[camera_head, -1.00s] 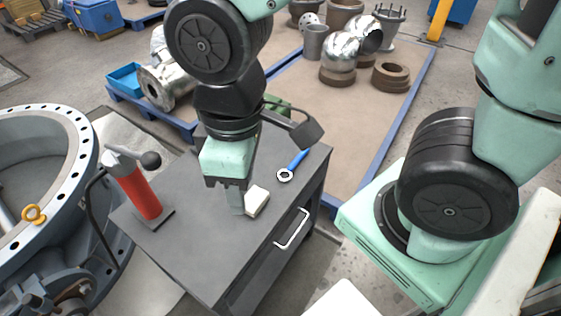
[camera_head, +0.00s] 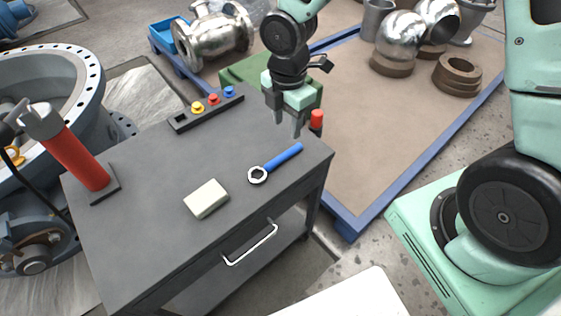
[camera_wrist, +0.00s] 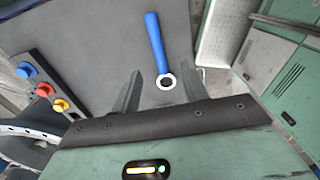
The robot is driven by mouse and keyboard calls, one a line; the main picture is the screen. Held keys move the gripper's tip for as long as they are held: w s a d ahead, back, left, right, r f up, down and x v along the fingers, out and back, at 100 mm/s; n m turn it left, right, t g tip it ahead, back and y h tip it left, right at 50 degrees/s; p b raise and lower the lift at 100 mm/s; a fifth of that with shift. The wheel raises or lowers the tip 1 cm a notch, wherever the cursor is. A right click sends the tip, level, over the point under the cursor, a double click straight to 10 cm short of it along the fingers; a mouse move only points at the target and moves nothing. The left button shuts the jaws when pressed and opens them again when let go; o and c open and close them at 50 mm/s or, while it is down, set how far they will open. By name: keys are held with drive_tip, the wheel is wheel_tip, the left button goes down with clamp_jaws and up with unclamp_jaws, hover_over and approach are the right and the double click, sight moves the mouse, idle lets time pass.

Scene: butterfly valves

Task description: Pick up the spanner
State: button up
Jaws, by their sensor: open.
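The spanner (camera_head: 277,163) lies flat on the dark cart top near its right edge, with a blue handle and a silver ring end. The ring end points left and toward the front in the head view. My gripper (camera_head: 287,131) is open and empty, above the back right part of the cart, behind the spanner. In the wrist view the spanner (camera_wrist: 157,50) runs up from its ring end, which shows between the two fingertips of my gripper (camera_wrist: 149,80). The spanner appears apart from the fingers.
On the cart top (camera_head: 150,180) are a pale block (camera_head: 206,199), a red cylinder with a lever (camera_head: 75,150) and a strip of coloured buttons (camera_head: 206,107). A red-capped item (camera_head: 316,120) is close to my gripper. The middle of the cart top is clear.

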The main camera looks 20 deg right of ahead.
drive_tip(key=b, duration=0.1)
hover_over(285, 154)
drive_tip(key=f, duration=0.5)
drive_tip(key=shift+s+f, duration=0.2)
drive_tip(key=shift+f, duration=0.2)
drive_tip(key=f, duration=0.3)
drive_tip(key=f+b, duration=0.1)
drive_tip(key=f, duration=0.1)
drive_tip(key=shift+w, duration=0.25)
clamp_jaws()
